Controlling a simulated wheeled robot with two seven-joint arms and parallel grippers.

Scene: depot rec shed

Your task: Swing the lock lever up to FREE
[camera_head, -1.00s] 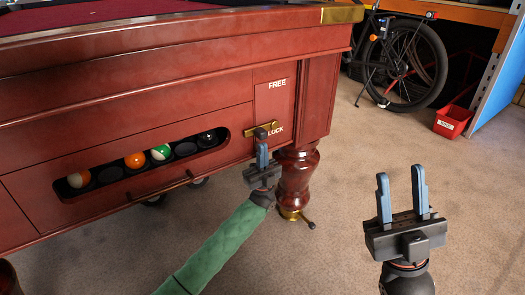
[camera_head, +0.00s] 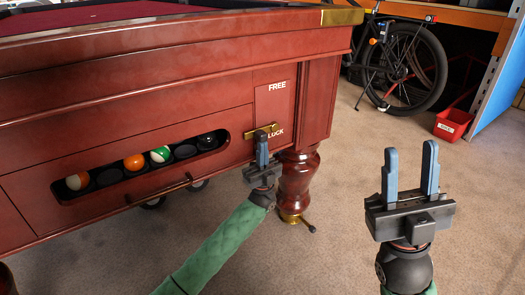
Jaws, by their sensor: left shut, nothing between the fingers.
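The brass lock lever (camera_head: 250,134) lies roughly level on the pool table's (camera_head: 225,75) red front panel. The word FREE (camera_head: 278,86) stands above it and LOCK (camera_head: 276,133) beside its right end. My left gripper (camera_head: 261,138) is shut, with its blue fingers pointing up just below and in front of the lever. Its fingertips overlap the lever in the picture; I cannot tell whether they touch it. My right gripper (camera_head: 411,160) is open and empty, upright over the carpet at the right.
A ball window (camera_head: 60,189) with several balls is left of the lever, with a thin bar handle (camera_head: 160,190) below. A turned table leg (camera_head: 296,180) stands right of my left gripper. A bicycle (camera_head: 400,70) and red bin (camera_head: 453,124) stand behind. Carpet is clear at right.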

